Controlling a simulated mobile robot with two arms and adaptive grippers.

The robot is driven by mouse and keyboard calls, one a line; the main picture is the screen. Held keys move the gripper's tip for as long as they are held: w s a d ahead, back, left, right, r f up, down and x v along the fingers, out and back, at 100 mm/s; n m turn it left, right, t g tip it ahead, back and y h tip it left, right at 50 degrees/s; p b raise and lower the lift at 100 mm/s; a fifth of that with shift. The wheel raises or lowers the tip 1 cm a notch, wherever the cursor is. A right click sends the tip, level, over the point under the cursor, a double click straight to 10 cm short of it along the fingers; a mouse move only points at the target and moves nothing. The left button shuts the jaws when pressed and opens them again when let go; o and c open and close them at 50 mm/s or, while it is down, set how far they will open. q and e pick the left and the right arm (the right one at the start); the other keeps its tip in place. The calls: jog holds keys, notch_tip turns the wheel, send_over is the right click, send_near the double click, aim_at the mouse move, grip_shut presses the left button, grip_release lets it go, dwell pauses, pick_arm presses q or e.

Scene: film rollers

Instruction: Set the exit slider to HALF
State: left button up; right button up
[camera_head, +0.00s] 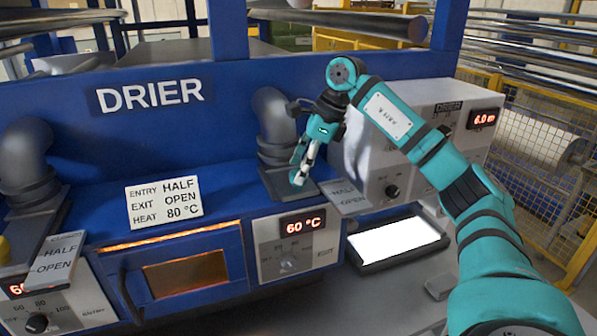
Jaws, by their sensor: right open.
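The blue drier (150,95) fills the left and middle. On the exit side, a grey duct (272,112) comes down to a dark grey slider base (275,183). A tilted label plate marked HALF and OPEN (345,198) lies just right of that base. My right gripper (299,178) points down over the base, close to its right part, with its jaws open. The fingers cover part of the slider, so its exact setting and any contact cannot be told. My left gripper is out of view.
A card (163,203) reads ENTRY HALF, EXIT OPEN, HEAT 80 °C. The entry duct (25,160) and its HALF/OPEN plate (54,262) are at left. A 60 °C display (302,223) sits above the exit dial. A lit panel (398,242) lies below my right arm.

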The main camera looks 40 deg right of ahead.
jog(key=shift+x, duration=1.15)
grip_shut()
